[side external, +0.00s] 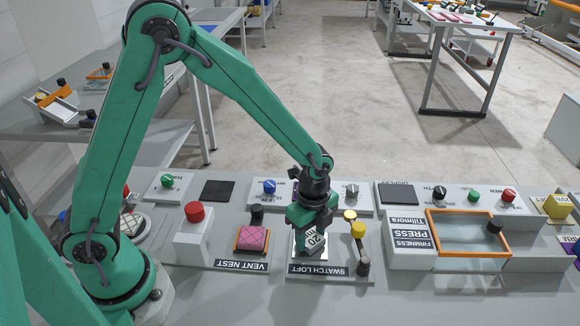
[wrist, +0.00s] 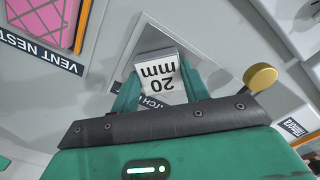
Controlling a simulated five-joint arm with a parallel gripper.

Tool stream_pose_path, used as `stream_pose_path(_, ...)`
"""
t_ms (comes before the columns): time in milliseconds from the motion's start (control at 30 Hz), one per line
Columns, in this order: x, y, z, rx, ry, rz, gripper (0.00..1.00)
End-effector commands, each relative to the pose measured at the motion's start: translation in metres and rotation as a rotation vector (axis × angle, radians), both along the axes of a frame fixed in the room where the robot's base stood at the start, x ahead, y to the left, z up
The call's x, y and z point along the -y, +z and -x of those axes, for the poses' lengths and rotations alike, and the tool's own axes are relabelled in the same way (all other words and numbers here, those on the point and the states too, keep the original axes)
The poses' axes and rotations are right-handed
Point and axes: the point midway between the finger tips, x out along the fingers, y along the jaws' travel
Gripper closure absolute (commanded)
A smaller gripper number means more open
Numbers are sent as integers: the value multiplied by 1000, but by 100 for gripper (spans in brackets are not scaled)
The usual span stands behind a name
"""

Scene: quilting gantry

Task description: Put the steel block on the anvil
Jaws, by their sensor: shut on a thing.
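The steel block (side external: 313,239) is small, pale grey and marked "20 mm". It also shows in the wrist view (wrist: 161,80), between the green fingers. My gripper (side external: 308,228) is shut on it and points down over the SWATCH LOFT station. A bright, smooth square plate, which looks like the anvil (side external: 300,256), lies beneath the block. Part of this plate shows beyond the block in the wrist view (wrist: 149,38). I cannot tell whether the block touches the plate or hangs just above it. The fingers and block hide much of the plate.
Right of the gripper stand a yellow knob (side external: 358,229) and a dark post (side external: 363,262). Left are the VENT NEST's pink quilted pad (side external: 253,238) and a red button on a box (side external: 194,212). The FIRMNESS PRESS (side external: 411,258) stands further right.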

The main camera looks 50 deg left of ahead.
Motion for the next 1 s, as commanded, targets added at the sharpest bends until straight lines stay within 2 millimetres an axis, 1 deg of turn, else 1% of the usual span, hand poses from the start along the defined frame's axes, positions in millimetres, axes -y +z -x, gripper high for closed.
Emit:
stream_pose_path(433,0,-4,0,0,0,0,90)
stream_pose_path(467,0,-4,0,-1,0,0,51)
stream_pose_path(500,0,-4,0,-1,0,0,43)
stream_pose_path(567,0,-4,0,-1,0,0,33)
stream_pose_path(867,0,-3,0,0,0,0,33)
stream_pose_path(1000,0,0,0,1,0,0,33)
